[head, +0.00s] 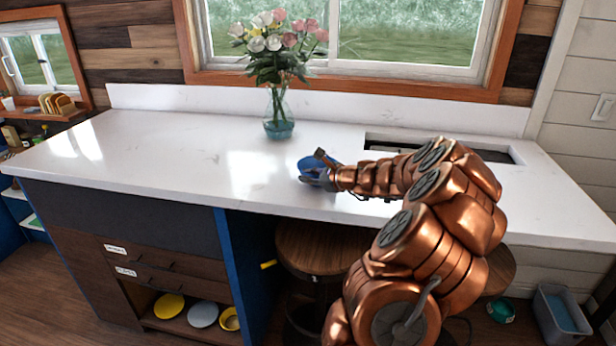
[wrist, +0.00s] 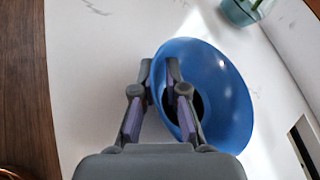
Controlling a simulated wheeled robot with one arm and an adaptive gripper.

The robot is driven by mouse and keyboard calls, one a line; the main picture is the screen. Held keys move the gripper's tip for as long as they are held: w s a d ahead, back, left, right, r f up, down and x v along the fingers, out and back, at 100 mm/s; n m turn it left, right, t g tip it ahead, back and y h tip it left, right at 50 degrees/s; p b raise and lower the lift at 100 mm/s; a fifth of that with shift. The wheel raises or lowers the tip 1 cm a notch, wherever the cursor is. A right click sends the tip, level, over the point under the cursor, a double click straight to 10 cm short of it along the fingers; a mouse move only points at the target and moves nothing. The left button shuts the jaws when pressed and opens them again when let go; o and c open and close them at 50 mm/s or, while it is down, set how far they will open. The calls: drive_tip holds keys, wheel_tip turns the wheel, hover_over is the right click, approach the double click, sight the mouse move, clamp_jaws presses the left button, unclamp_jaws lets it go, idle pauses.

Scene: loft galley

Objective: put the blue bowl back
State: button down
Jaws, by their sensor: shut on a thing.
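The blue bowl (wrist: 225,85) is in my gripper (wrist: 160,75) in the wrist view. The two fingers are shut on the bowl's near wall, one on each side of it. The bowl looks tilted, with its inside and a dark patch at its bottom showing. In the head view the bowl (head: 312,164) is at the white counter, partly hidden by my gripper (head: 324,170). I cannot tell whether the bowl touches the counter or is just above it.
A glass vase of flowers (head: 278,112) stands behind the bowl on the counter (head: 180,150). A sink opening (head: 500,155) is to the right. Below, an open shelf holds a yellow plate (head: 169,306), a grey plate (head: 203,314) and a yellow bowl (head: 229,319). The counter's left part is clear.

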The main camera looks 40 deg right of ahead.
drive_tip(key=c, duration=1.2)
unclamp_jaws()
drive_tip(key=shift+s, duration=0.1)
drive_tip(key=b+v, duration=0.2)
drive_tip(key=v, duration=1)
drive_tip(key=shift+b, duration=0.35)
